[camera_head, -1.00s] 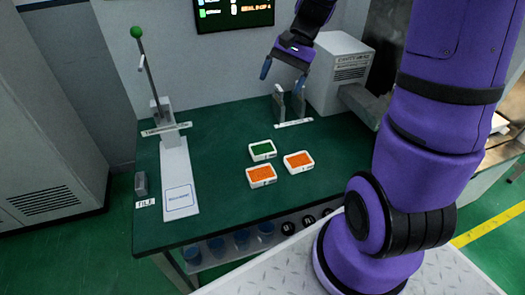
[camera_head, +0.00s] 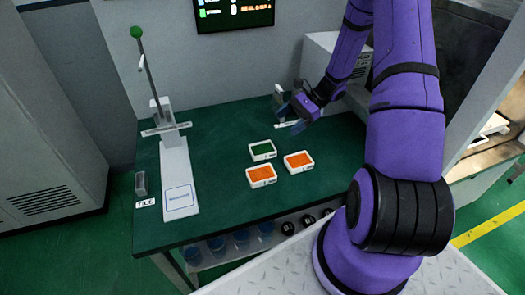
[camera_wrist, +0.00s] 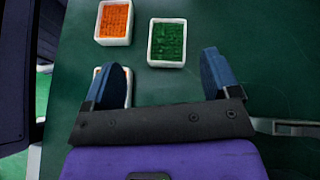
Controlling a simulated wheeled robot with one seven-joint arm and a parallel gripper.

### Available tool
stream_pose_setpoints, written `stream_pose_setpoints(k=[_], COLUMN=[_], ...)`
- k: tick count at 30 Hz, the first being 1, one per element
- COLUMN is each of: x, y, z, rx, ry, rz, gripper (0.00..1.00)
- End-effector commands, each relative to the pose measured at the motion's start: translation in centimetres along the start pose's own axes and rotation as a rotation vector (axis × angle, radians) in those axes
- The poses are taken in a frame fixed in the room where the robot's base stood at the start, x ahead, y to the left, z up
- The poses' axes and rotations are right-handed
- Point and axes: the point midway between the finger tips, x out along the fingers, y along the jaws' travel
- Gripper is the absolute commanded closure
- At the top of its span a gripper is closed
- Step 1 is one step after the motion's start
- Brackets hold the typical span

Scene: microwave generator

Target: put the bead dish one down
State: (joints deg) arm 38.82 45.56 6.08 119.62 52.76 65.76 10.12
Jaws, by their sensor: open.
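Three small white bead dishes stand close together on the green table. One holds green beads (camera_head: 262,150), and two hold orange beads, one at the front left (camera_head: 261,176) and one at the right (camera_head: 298,161). Their labels are too small to read. My gripper (camera_head: 287,118) is open and empty, above the table behind the dishes. In the wrist view its two blue fingers (camera_wrist: 157,72) are spread apart. The green dish (camera_wrist: 166,42) lies beyond them, an orange dish (camera_wrist: 114,20) lies at the upper left, and another orange dish is partly hidden behind the left finger.
A stand with a green-tipped lever (camera_head: 153,90) and a white plate (camera_head: 178,180) is on the left of the table. A pale grey machine (camera_head: 325,65) stands at the back right. The table is clear between the plate and dishes.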

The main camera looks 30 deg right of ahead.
Motion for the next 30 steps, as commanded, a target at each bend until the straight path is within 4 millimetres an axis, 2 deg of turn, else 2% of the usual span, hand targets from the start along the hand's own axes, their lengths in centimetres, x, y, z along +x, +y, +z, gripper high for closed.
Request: stream_pose_setpoints(k=[1, 3, 10, 16, 24, 30], x=[0.3, 0.6, 1.2, 2.2, 5.9, 7.2], y=[0.1, 0.2, 0.5, 0.4, 0.0, -0.1], z=[-1.3, -2.7, -5.3, -5.5, -5.1, -5.0], rx=[0.036, 0.075, 0.152, 0.161, 0.161, 0.161], ry=[-0.023, -0.049, -0.101, -0.107, -0.108, -0.106], rz=[-0.020, -0.046, -0.096, -0.102, -0.101, -0.102], gripper=[0.18, 0.18, 0.18, 0.18, 0.18, 0.18])
